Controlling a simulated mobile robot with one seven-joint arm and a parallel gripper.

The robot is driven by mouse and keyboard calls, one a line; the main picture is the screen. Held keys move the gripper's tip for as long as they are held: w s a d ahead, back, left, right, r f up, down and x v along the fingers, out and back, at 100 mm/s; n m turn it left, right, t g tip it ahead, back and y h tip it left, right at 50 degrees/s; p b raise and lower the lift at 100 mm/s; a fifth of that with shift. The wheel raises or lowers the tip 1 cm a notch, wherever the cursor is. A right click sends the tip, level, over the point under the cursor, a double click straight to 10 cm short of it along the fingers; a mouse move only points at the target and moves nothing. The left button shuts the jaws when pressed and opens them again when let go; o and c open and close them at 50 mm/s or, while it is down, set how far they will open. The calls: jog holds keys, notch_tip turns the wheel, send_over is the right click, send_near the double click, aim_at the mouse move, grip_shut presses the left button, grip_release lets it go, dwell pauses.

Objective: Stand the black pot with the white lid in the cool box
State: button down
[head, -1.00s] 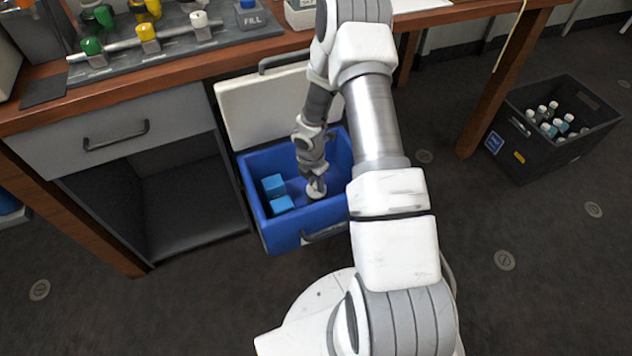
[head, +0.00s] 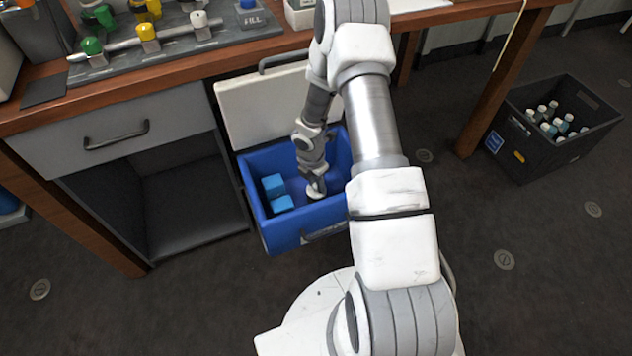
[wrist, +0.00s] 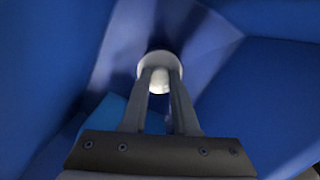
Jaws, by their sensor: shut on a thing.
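The blue cool box (head: 283,239) stands open on the floor, with its white lid (head: 262,106) tipped up behind it. My gripper (head: 316,188) reaches down inside the box, on its right side. In the wrist view my gripper (wrist: 160,82) is shut on the round white lid of the pot (wrist: 160,59). In the head view only a small part of the white lid (head: 317,195) shows below the fingers. The pot's black body is hidden under its lid, so I cannot tell whether it touches the box floor.
Light blue blocks (head: 274,186) lie in the left part of the cool box. The wooden bench (head: 180,68) overhangs behind, with an open grey cabinet (head: 180,205) to the left. A dark crate of bottles (head: 530,155) stands at the right.

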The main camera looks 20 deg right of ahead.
jog(key=shift+c, duration=0.6)
grip_release()
jog(key=shift+r, duration=0.15)
jog(key=shift+r+p, duration=3.1)
jog(key=shift+r, duration=0.25)
grip_shut()
jog(key=shift+f, duration=0.15)
jog(key=shift+f+b, duration=2.1)
jog(key=shift+f, duration=0.55)
